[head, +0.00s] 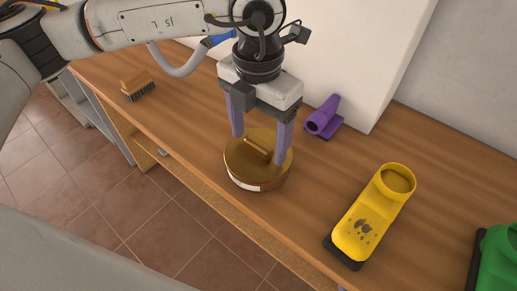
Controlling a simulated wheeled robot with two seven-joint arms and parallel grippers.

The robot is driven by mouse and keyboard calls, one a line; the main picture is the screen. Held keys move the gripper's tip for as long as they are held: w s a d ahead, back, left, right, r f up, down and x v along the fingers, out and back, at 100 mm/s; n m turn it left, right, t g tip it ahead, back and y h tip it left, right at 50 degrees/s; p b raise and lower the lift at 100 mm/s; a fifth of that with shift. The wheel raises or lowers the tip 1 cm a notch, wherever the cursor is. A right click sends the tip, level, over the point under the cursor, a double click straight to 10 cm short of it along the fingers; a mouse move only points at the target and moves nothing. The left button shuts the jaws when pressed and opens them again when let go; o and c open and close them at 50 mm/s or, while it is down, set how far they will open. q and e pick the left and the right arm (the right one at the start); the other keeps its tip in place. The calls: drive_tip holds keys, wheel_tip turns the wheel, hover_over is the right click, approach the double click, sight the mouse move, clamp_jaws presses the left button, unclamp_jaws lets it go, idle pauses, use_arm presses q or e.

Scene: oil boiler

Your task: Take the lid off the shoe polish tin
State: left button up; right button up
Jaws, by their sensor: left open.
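The shoe polish tin (257,185) is a round, low tin standing upright on the wooden table. Its gold-brown lid (240,161) is on top and has a raised bar handle (258,151) across it. My left gripper (261,151) points down from above with its two purple-grey fingers spread. One finger is on the left of the handle and the other on the right, the right one low over the lid's right part. Whether a finger touches the lid cannot be told. My right gripper is not in view.
A shoe brush (138,88) lies at the table's left. A purple object (323,117) stands near the white block (345,50) behind. A yellow shoe-like object (368,222) is right of the tin, and a green one (498,262) at the right edge. The table's front edge is close to the tin.

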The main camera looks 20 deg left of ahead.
use_arm(q)
drive_tip(key=c, duration=1.1)
